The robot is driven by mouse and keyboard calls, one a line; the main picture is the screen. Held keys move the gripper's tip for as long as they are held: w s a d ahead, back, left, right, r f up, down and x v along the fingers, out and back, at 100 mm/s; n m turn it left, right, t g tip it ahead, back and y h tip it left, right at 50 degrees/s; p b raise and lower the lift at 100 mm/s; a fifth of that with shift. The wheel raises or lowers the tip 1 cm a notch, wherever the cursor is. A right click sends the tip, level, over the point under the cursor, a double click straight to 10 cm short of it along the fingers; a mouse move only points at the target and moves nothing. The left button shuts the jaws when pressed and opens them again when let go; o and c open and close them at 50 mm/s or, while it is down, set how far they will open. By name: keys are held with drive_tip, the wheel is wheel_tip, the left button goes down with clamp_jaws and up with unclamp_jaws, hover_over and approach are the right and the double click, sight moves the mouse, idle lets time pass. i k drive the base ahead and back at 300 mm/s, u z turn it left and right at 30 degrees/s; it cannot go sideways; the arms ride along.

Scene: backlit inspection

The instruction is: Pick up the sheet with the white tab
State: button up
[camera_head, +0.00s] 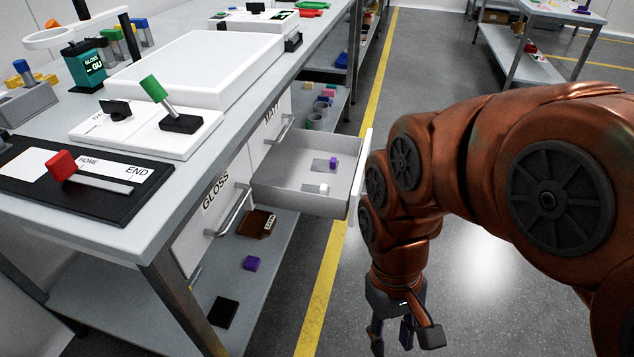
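The sheet with the white tab (313,188) is a small grey, see-through-looking sheet lying on the floor of an open drawer (285,199). Its white tab sits at the sheet's right end. A similar sheet with a purple tab (322,164) lies farther back in the same drawer, apart from it. My gripper (403,336) hangs over the floor to the right of the drawer, lower in the picture. Its dark fingers point down and are spread, with nothing seen between them. The fingertips are partly at the picture's lower edge.
The drawer's upright white front (361,180) stands between its inside and my arm. A closed drawer marked GLOSS (216,193) is nearer. The bench above holds a white panel (195,65) and a green-handled lever (160,95). Open floor lies right of the yellow line (330,270).

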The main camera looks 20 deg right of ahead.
sight(323, 189)
drive_tip(key=u, duration=1.1)
drive_tip(key=k, duration=0.7)
drive_tip(key=z, duration=1.05)
drive_tip(key=i, duration=0.5)
drive_tip(key=z, duration=0.05)
